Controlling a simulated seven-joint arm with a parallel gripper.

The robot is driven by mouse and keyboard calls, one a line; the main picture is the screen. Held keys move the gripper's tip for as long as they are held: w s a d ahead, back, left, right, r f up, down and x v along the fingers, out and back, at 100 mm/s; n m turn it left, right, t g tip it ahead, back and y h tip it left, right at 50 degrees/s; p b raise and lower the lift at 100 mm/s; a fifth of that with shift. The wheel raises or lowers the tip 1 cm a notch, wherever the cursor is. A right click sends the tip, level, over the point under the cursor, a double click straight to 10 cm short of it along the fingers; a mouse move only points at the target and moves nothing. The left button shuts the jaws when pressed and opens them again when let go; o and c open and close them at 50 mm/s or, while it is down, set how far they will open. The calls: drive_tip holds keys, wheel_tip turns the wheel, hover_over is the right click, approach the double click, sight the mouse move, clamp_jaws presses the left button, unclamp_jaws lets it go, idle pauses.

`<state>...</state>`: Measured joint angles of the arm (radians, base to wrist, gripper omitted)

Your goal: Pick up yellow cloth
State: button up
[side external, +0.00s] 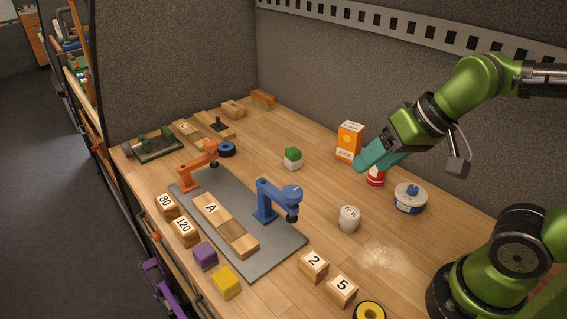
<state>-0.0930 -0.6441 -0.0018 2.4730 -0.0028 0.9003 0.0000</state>
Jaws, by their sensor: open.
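I see no clear yellow cloth in the side external view. A yellow block-like piece (227,283) sits at the near edge of the table, beside a purple block (205,256). A yellow ring with a dark centre (369,311) is cut off by the bottom edge. My gripper (366,160) is open, its teal fingers in front of the orange juice carton and above the red can, at the back right. It is well apart from both yellow things. Whether anything is between the fingers is hard to see.
Numbered blocks (313,266) are nearer. Mid-table wood is fairly clear.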

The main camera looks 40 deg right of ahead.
drive_tip(key=w+a+f+n+g, duration=0.1)
drive_tip(key=w+a+n+g, duration=0.2)
drive_tip(key=w+a, duration=0.5)
drive_tip(key=n+g+h, duration=0.1)
drive_tip(key=g+h, duration=0.1)
drive_tip(key=g, duration=0.1)
hover_over(225, 278)
wheel_tip(225, 278, down, 6)
drive_tip(key=m, duration=0.1)
drive_tip(key=shift+h, duration=0.3)
drive_tip(key=f, duration=1)
drive_tip(key=shift+w+a+f, duration=0.15)
drive_tip(key=shift+w, duration=0.05)
drive_tip(key=shift+s+f, duration=0.15)
drive_tip(key=shift+f, duration=2.55)
drive_tip(key=shift+r, duration=0.1)
drive_tip(key=c, duration=0.7)
